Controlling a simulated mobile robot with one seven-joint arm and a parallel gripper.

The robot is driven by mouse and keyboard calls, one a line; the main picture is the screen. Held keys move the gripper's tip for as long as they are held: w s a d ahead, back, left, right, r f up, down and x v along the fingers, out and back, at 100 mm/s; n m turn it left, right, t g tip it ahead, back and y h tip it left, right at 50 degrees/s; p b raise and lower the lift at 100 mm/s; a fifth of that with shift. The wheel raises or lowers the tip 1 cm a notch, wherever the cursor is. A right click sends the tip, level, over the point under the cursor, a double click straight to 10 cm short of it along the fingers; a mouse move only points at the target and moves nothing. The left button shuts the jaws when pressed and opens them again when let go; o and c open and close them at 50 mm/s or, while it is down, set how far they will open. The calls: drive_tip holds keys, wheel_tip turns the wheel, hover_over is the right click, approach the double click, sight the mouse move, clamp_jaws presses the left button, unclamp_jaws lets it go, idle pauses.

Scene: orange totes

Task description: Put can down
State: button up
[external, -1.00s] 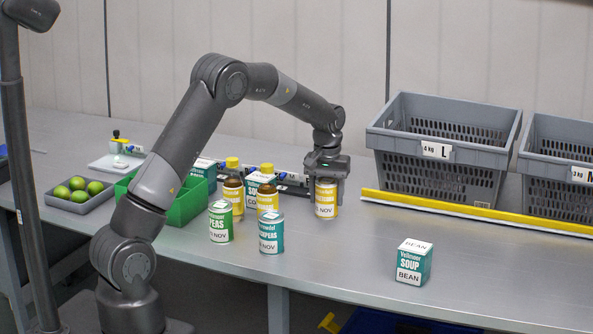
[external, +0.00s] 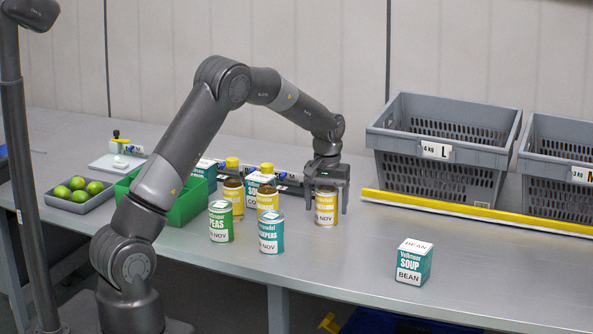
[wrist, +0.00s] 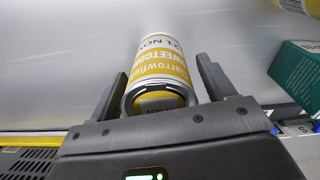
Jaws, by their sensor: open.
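A yellow sweetcorn can (external: 326,208) stands upright on the grey table, to the right of the other cans and jars. My gripper (external: 326,205) is above and around it, pointing down, with its fingers spread. In the wrist view the can (wrist: 158,68) lies between the two open fingers of my gripper (wrist: 165,80), with a gap on both sides. The can's top edge is partly hidden by the gripper body.
A green peas can (external: 220,222), a teal chickpeas can (external: 271,232) and a jar (external: 267,197) stand close on the left. A soup box (external: 413,262) stands at the front right. Grey crate L (external: 437,152) stands behind a yellow strip (external: 470,208). The table between can and box is clear.

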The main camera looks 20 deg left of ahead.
wheel_tip(320, 180, up, 12)
drive_tip(key=shift+f, duration=0.1)
drive_tip(key=shift+s+a+r, duration=0.1)
drive_tip(key=shift+a+r, duration=0.05)
drive_tip(key=shift+r, duration=0.15)
drive_tip(key=s+a+r+t, duration=0.3)
drive_tip(key=s+a+r, duration=0.9)
drive_tip(key=s, duration=0.4)
drive_tip(key=s+a+f+t, duration=0.1)
drive_tip(key=s+a, duration=0.2)
drive_tip(key=s, duration=0.3)
drive_tip(key=s+a+f+m, duration=0.1)
drive_tip(key=s+a+f, duration=0.1)
drive_tip(key=s, duration=0.5)
drive_tip(key=s+a+f+t, duration=0.1)
drive_tip(key=s+a, duration=0.2)
drive_tip(key=s, duration=0.4)
drive_tip(key=shift+a+f+m+t, duration=0.25)
drive_tip(key=shift+a+m+t, duration=0.05)
drive_tip(key=shift+a+m, duration=0.1)
drive_tip(key=shift+o, duration=0.2)
